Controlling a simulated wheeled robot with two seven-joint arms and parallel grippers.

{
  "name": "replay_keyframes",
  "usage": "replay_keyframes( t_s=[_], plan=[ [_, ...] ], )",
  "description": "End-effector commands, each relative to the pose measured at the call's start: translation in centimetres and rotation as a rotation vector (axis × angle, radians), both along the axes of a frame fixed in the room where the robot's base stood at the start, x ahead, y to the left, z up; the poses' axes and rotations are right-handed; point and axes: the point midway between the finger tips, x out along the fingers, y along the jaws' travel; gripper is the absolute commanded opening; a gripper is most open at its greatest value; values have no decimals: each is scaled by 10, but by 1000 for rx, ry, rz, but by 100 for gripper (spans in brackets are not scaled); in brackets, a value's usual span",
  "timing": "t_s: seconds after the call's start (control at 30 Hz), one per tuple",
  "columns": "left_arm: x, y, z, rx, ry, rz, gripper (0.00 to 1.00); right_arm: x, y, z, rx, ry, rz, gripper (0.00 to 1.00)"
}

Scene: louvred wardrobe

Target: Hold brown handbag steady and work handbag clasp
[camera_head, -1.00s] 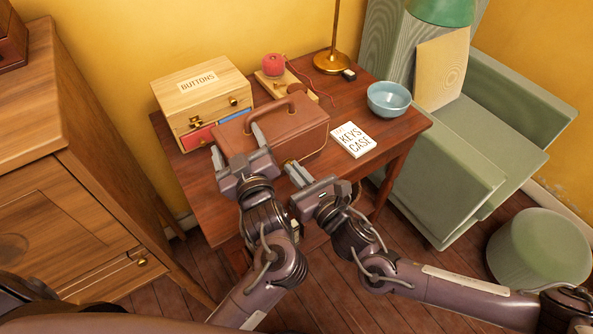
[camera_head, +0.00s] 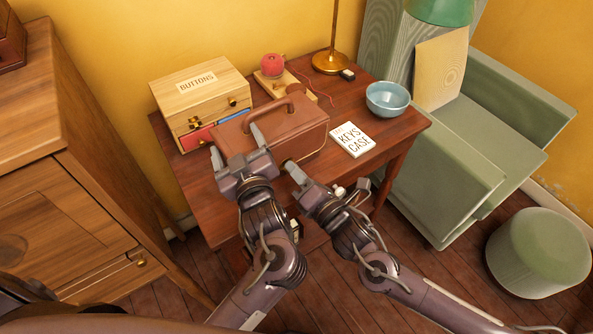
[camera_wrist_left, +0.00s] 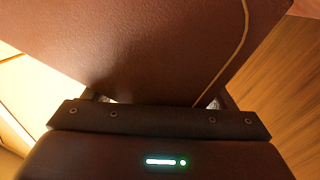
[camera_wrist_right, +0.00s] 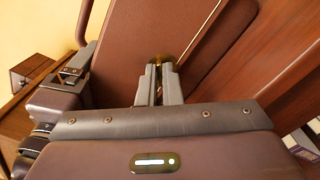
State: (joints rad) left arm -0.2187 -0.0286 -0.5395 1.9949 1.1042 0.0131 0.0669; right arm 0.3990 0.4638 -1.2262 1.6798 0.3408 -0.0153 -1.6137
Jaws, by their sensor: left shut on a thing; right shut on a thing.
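The brown handbag (camera_head: 308,128) stands on the desk with its arched handle up. It also fills much of the left wrist view (camera_wrist_left: 120,45) and the right wrist view (camera_wrist_right: 135,45). My left gripper (camera_head: 237,147) is shut on the bag's left end, with a finger on either side of it. My right gripper (camera_head: 291,164) is at the bag's front face. In the right wrist view its narrow fingers (camera_wrist_right: 158,78) are close together on the brass clasp (camera_wrist_right: 153,66), which they mostly hide. I cannot tell whether the clasp is fastened.
A wooden BUTTONS drawer box (camera_head: 202,90) stands behind the bag at left. A KEYS CASE booklet (camera_head: 352,139) lies to its right, with a blue bowl (camera_head: 388,98) beyond. A red pincushion (camera_head: 272,66) and brass lamp base (camera_head: 331,63) are behind.

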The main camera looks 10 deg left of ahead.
Motion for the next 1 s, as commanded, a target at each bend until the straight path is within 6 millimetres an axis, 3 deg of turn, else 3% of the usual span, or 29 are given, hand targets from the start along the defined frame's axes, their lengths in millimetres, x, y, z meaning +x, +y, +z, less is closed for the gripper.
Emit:
replay_keyframes(
  t_s=[0.03, 0.5, 1.0],
  plan=[
    [-1, 0, -7, -5, 15, 1, 27, 0, -1, -1, 32, 34, -4, 0],
    [-1, 0, -7, -5, 15, 1, 26, 1, -1, -2, 304, 321, -2, 0],
    [-1, 0, -7, -5, 14, 1, 26, 1, -1, -2, 422, 445, -1, 0]
  ],
)
